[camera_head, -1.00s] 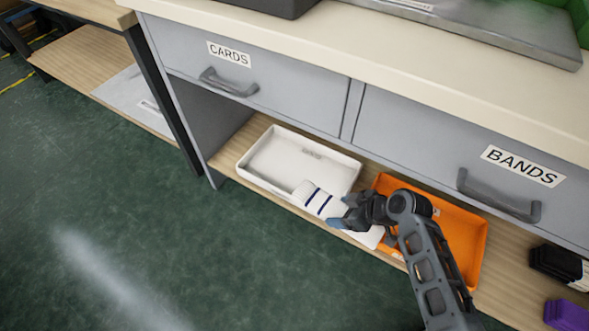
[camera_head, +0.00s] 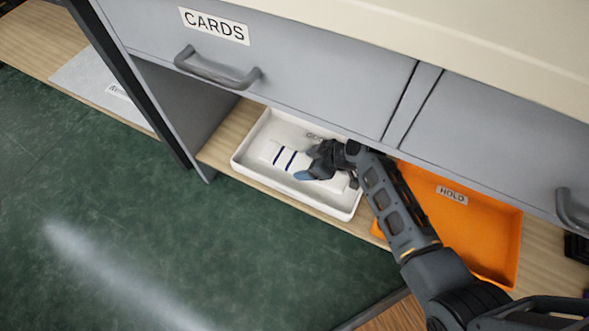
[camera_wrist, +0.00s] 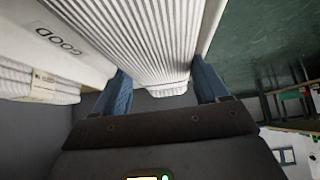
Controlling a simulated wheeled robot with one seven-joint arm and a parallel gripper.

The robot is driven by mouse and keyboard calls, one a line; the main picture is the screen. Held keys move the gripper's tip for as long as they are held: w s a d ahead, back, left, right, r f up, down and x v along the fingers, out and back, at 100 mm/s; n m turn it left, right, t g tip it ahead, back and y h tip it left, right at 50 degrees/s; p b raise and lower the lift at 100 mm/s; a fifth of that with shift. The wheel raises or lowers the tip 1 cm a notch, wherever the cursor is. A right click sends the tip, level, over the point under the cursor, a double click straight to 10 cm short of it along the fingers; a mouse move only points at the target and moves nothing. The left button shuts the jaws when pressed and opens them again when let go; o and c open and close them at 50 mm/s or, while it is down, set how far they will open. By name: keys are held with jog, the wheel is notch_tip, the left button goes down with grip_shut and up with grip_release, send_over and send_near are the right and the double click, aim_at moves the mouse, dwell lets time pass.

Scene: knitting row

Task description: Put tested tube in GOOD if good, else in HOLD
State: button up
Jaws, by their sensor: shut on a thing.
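A white ribbed knitted tube (camera_head: 284,156) with dark blue stripes is in my gripper (camera_head: 312,163). In the wrist view the tube (camera_wrist: 150,40) runs between the two blue fingers of my gripper (camera_wrist: 160,76), which are shut on it. The tube is over or inside the white GOOD tray (camera_head: 246,163); whether it touches the tray floor I cannot tell. The tray's GOOD label (camera_wrist: 58,40) reads clearly in the wrist view. The orange HOLD tray (camera_head: 480,235) is to the right, partly behind my arm, and its visible part is empty.
In the wrist view a white knitted stack with a tag (camera_wrist: 44,82) lies at the left.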

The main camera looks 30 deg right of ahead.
aim_at(298, 162)
jog(key=w+a+f, duration=0.1)
jog(key=w+a+f+b, duration=0.1)
jog(key=w, duration=0.1)
jog(key=shift+w+a+f, duration=0.15)
jog(key=shift+a+f, duration=0.15)
jog(key=shift+f, duration=0.05)
notch_tip(298, 162, down, 4)
jog(key=shift+f+b, duration=0.1)
jog(key=shift+b, duration=1.15)
jog(key=o, duration=0.8)
jog(key=shift+r, duration=0.25)
jog(key=p+v, duration=0.5)
jog(key=v, duration=0.7)
jog(key=shift+f, duration=0.15)
